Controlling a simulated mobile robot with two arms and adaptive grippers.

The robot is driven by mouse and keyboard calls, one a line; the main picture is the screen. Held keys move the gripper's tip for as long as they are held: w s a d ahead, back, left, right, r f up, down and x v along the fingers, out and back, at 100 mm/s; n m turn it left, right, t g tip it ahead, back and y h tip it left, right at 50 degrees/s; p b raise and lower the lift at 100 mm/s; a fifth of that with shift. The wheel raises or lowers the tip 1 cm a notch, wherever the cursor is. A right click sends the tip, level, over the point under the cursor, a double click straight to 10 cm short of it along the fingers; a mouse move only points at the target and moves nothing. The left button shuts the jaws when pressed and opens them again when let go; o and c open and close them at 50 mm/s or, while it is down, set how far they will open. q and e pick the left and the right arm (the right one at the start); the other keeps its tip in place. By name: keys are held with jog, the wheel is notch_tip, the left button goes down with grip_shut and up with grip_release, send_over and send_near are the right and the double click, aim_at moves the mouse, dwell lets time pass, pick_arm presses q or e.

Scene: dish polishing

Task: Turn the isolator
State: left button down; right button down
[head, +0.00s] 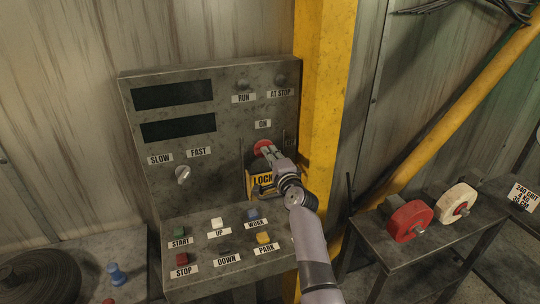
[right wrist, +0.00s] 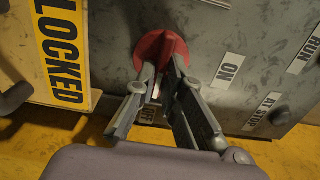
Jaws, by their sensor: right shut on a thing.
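The isolator (head: 261,146) is a red round rotary handle on the upright face of the grey control panel, just below the ON label (head: 263,124). In the right wrist view the isolator (right wrist: 157,52) shows its raised red grip bar. My right gripper (head: 268,153) is shut on that bar; its fingers (right wrist: 166,82) lie one on each side of it. Part of an OFF label (right wrist: 155,92) shows between the fingers. The ON label (right wrist: 231,70) is clear of the gripper. My left gripper is in neither view.
A yellow LOCKED plate (head: 262,184) sits right below the isolator, partly behind my right gripper. Coloured push buttons (head: 219,223) line the sloping ledge below. A yellow post (head: 322,110) stands right of the panel. A side table (head: 400,255) holds red and white wheels.

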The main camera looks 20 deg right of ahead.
jog(key=c, duration=1.7)
grip_release()
